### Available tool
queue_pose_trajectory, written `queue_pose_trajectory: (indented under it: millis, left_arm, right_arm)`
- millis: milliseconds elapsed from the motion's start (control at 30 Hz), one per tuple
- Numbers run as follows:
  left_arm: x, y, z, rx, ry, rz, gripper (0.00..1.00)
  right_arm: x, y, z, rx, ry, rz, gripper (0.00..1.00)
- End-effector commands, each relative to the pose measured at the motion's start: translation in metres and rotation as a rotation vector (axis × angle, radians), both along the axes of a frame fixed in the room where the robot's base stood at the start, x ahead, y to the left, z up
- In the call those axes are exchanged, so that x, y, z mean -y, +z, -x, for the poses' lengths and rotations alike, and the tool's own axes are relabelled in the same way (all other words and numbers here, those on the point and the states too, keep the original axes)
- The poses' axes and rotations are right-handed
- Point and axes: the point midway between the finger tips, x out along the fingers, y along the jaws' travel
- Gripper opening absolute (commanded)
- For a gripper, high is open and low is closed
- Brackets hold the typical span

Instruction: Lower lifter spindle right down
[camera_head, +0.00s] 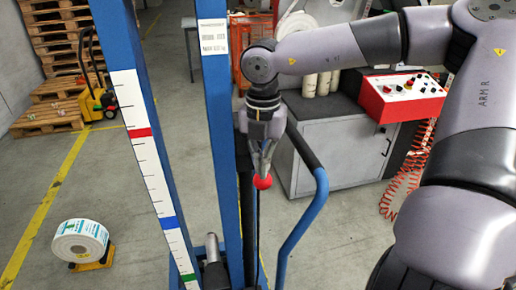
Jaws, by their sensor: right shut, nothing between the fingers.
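The blue lifter mast (217,110) stands upright in the middle of the view. A white scale (150,170) with red and blue marks runs down its left post. A grey cylinder that looks like the spindle (214,274) shows low between the posts, near the bottom edge. A red ball knob (262,182) sits on the lifter's right side. My right gripper (263,171) points down with its fingers shut and empty, its tips at the top of the knob; I cannot tell whether they touch. My left gripper is not in view.
A blue curved handle (305,210) rises right of the knob. A label roll (80,241) lies on a small stand on the floor at left. A red control box (402,96) sits on a grey cabinet (338,151). Wooden pallets (55,60) and a yellow pallet truck (90,104) stand at back left.

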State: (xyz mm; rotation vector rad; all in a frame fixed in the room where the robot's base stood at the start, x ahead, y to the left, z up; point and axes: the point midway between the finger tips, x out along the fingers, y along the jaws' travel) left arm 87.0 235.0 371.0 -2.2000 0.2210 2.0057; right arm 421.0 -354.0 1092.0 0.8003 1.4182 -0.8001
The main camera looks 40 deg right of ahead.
Motion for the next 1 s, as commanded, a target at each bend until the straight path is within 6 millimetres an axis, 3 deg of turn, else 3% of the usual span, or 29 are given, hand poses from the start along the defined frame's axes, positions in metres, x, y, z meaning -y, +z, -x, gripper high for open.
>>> queue_pose_trajectory:
  millis: [133,600,1000]
  left_arm:
    - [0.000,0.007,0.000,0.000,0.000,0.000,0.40]
    - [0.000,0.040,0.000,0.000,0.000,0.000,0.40]
    - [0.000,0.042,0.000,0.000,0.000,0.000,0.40]
  right_arm:
    - [0.000,0.012,0.000,0.000,-0.001,0.000,0.00]
    - [0.000,0.083,0.000,0.000,-0.001,0.000,0.00]
    - [0.000,0.090,0.000,0.000,0.000,0.000,0.00]
